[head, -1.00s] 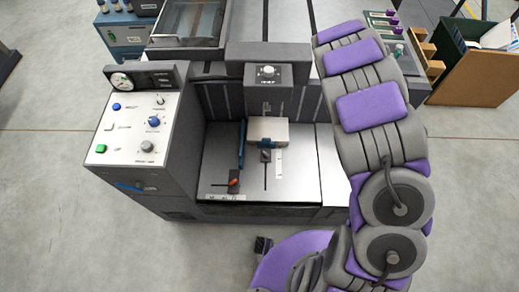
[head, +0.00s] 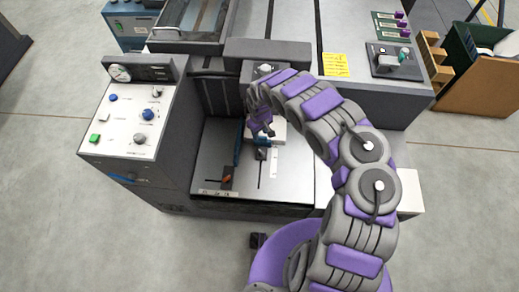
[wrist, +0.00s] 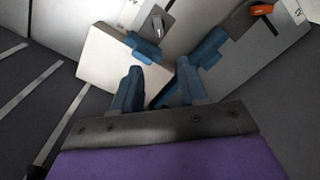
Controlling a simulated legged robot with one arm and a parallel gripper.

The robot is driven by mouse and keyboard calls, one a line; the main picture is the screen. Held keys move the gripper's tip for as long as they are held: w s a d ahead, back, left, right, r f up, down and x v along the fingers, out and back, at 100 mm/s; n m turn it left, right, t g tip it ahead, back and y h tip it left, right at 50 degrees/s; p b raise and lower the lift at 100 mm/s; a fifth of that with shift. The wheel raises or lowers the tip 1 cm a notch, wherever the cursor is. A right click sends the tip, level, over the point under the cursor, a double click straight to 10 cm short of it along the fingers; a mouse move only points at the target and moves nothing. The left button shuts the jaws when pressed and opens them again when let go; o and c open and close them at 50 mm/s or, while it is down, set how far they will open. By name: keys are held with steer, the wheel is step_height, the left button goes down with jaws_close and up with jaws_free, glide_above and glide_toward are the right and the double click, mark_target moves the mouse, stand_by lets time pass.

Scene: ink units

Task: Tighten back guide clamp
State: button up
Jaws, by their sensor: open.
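My gripper (head: 262,128) is over the machine bed, above the left part of a pale block (head: 281,131). In the wrist view its two blue fingers (wrist: 162,90) are apart, with no thing held between them. The pale block (wrist: 103,62) lies behind the left finger. A short blue guide (wrist: 145,47) sits at the block's edge, with a grey clamp lever (wrist: 157,20) beside it on a dark plate. A long blue guide (wrist: 212,47) is by the right finger; an orange lever (wrist: 261,9) lies beyond it. I cannot tell whether either clamp is tight.
A control panel (head: 131,122) with a gauge and buttons stands left of the bed. A dark head with a knob (head: 265,69) overhangs the bed's back, close to my gripper. The bed's right side (head: 295,175) is clear. A yellow note (head: 335,64) lies behind my arm.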

mark_target(260, 150)
step_height(260, 150, down, 16)
steer(key=b, duration=0.5)
steer(key=shift+f, duration=0.1)
steer(key=shift+d, duration=0.1)
steer(key=shift+c, duration=0.2)
jaws_close()
